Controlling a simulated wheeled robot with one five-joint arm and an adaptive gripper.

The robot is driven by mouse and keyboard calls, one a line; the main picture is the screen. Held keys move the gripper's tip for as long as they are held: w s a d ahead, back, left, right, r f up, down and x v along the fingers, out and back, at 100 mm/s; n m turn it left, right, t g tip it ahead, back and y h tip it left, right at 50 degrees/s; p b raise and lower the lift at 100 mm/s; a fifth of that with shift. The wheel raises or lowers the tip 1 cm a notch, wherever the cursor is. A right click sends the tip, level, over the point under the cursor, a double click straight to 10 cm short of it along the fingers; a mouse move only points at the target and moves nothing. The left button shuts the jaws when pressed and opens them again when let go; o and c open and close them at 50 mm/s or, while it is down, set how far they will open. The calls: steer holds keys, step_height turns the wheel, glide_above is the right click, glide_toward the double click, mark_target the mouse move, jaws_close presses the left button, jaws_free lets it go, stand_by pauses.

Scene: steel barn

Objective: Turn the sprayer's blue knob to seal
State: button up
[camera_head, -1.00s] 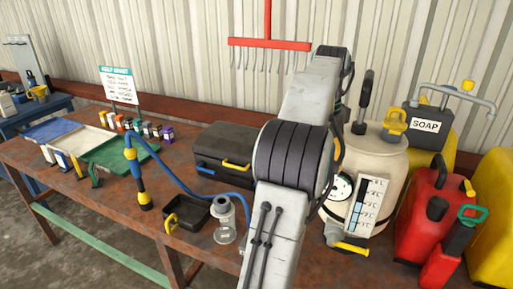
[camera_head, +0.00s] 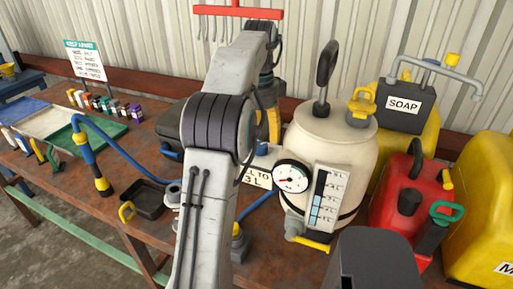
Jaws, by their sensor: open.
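The sprayer (camera_head: 330,150) is a cream tank on the right half of the bench, upright, with a black pump handle (camera_head: 326,65), a yellow cap piece (camera_head: 361,103), a round gauge (camera_head: 292,176), a level scale (camera_head: 326,198) and a yellow lever (camera_head: 309,243) low in front. I cannot make out a blue knob on it; the lower left is partly behind my arm. A blue hose (camera_head: 258,208) runs to its base.
Red can (camera_head: 395,205), soap jug (camera_head: 405,105) and yellow drum (camera_head: 490,215) crowd the right. A red rack (camera_head: 238,12) hangs above. A small sign (camera_head: 259,178) stands behind my arm.

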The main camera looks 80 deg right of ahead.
mark_target(259, 144)
steer(key=shift+f+b, duration=0.45)
steer(key=shift+f, duration=1.8)
steer(key=c, duration=1.2)
